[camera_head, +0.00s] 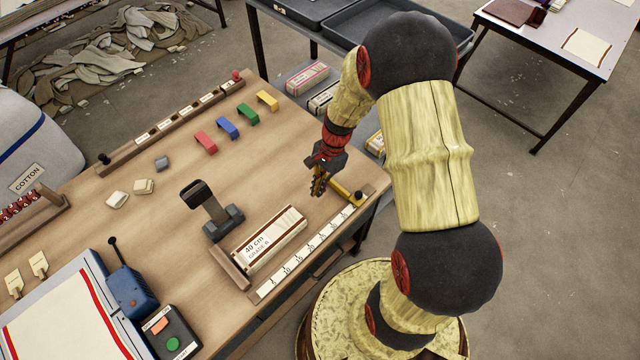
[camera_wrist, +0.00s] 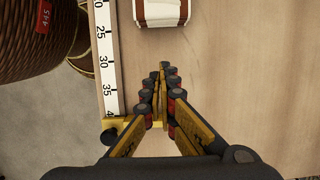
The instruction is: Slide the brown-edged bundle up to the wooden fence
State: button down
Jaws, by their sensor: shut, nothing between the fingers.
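The cream bundle with brown edges (camera_head: 273,243), labelled "40 cm GRADE B", lies on the table beside a white ruler strip (camera_head: 305,250). Its left end is close against a low wooden fence (camera_head: 229,269); I cannot tell whether they touch. In the wrist view the bundle's near end (camera_wrist: 162,12) shows at the top, near the 25 mark of the ruler (camera_wrist: 108,60). My gripper (camera_head: 318,190) is shut and empty, to the right of the bundle and apart from it. Its closed fingers (camera_wrist: 163,72) point towards the bundle's end; the fence is outside the wrist view.
A yellow stop (camera_head: 347,195) sits at the ruler's far end, near my gripper. A dark stand (camera_head: 212,210) is just behind the bundle. Coloured blocks (camera_head: 228,127) lie farther back. Bare wood separates my fingers from the bundle.

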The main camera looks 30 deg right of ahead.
aim_at(314, 207)
jog(key=b+x, duration=0.1)
jog(key=x, duration=0.4)
jog(key=shift+s+f, duration=0.1)
jog(key=shift+f, duration=0.1)
jog(key=a, duration=0.2)
jog(key=s+a, duration=0.1)
jog(key=shift+a+r, duration=0.15)
jog(key=shift+r, duration=0.2)
jog(key=shift+a, duration=0.25)
jog(key=shift+s+a+p, duration=0.3)
jog(key=shift+a, duration=0.45)
jog(key=shift+s, duration=0.15)
jog(key=shift+f, duration=0.1)
